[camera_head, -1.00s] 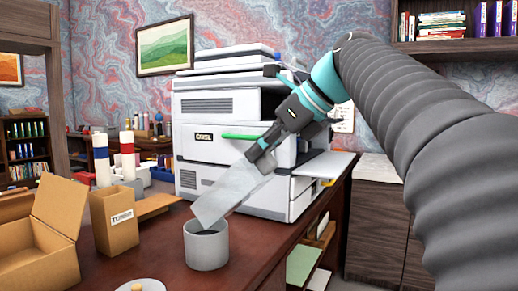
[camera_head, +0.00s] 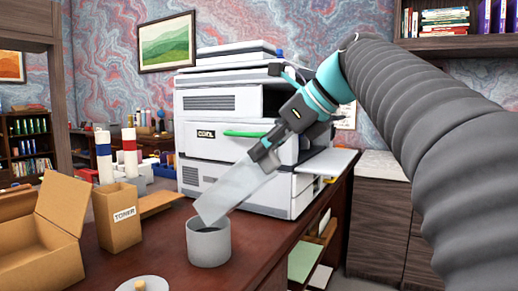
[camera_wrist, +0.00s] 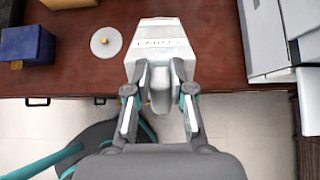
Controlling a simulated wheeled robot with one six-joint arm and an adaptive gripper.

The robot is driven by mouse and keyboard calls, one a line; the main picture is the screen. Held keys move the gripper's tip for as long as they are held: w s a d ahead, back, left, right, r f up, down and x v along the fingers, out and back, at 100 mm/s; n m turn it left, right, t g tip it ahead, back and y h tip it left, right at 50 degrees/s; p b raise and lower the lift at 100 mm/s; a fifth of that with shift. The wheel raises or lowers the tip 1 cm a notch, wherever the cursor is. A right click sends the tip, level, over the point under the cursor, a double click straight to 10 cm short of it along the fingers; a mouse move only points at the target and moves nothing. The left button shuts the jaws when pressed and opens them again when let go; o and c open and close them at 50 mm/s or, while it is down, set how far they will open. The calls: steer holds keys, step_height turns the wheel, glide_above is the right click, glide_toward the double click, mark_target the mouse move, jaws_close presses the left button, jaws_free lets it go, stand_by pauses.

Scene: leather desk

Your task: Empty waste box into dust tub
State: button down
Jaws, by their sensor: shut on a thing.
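The waste box (camera_head: 232,190) is a long pale grey box, held tilted with its low end down to the left. The dust tub (camera_head: 209,248) is a round grey tub standing on the desk. The low end of the box is at the tub's mouth, overlapping its rim in the head view. I cannot tell whether they touch. The inside of the tub and any contents of the box are hidden.
A round whitish lid with a knob (camera_head: 140,286) lies at the desk's front. A toner carton (camera_head: 117,222) and an open cardboard box (camera_head: 45,240) stand left. A large white printer (camera_head: 235,130) stands behind. The wrist view shows a blue box (camera_wrist: 27,45).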

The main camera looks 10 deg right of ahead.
mark_target(278, 159)
steer(key=shift+s+d+f+t+y+b, duration=0.5)
steer(key=shift+d+f+b, duration=0.15)
steer(key=shift+b, duration=0.5)
steer(key=shift+s, duration=0.1)
steer(key=shift+d+r+p, duration=0.1)
steer(key=shift+p, duration=0.6)
stand_by(0.5)
steer(key=shift+s+d+f+y+b, duration=0.2)
steer(key=shift+f+y+b, duration=0.25)
steer(key=shift+b, duration=0.4)
steer(key=shift+s+d+f+t+y+b, duration=0.4)
steer(key=shift+d+f+t+y+b, duration=0.15)
steer(key=shift+b, duration=0.9)
steer(key=shift+s+d+f+t+y+b, duration=0.4)
steer(key=shift+f+t+y+b, duration=0.2)
steer(key=shift+b, duration=0.8)
steer(key=shift+r+p, duration=0.15)
steer(key=shift+p, duration=0.6)
steer(key=shift+d, duration=0.15)
